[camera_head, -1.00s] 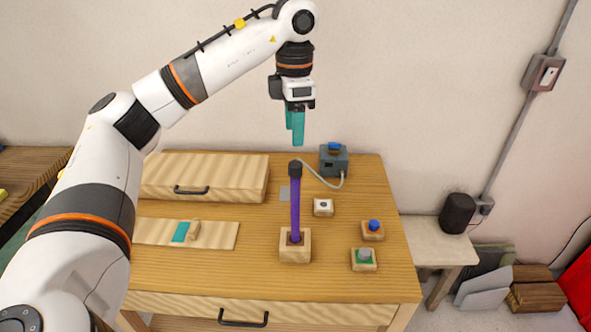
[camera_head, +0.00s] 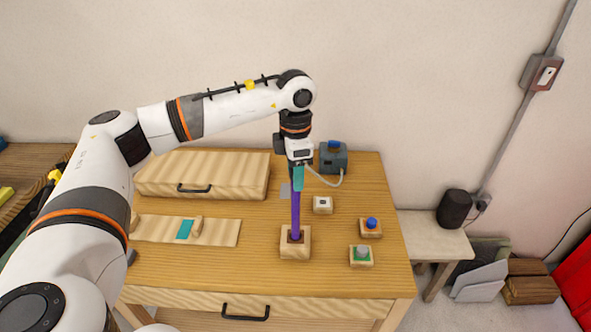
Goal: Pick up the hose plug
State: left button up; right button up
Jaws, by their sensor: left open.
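The hose plug is a dark cap on top of the upright purple glass rod (camera_head: 296,215). It is now mostly hidden behind the teal fingers. A pale hose (camera_head: 325,181) runs from it to the blue-grey box (camera_head: 333,158). The rod stands in a wooden block (camera_head: 295,252) on the table. My left gripper (camera_head: 298,180) points straight down at the rod's top, with its fingers at the plug's height. It is open; whether the fingers touch the plug cannot be seen. My right gripper is not in view.
On the table (camera_head: 190,275), small wooden blocks with a white button (camera_head: 323,205), a blue button (camera_head: 371,226) and a grey-green button (camera_head: 361,255) lie right of the rod. A wooden case (camera_head: 205,175) and a slider board (camera_head: 222,233) lie to the left.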

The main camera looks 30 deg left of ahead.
pick_arm(q)
jog(key=c, duration=1.1)
jog(key=shift+o, duration=0.2)
jog(key=shift+r, duration=0.1)
jog(key=shift+r, duration=0.25)
notch_tip(320, 180, up, 9)
jog(key=b, duration=0.2)
jog(key=shift+f+b, duration=0.2)
jog(key=shift+b, duration=0.2)
jog(key=shift+r, duration=0.4)
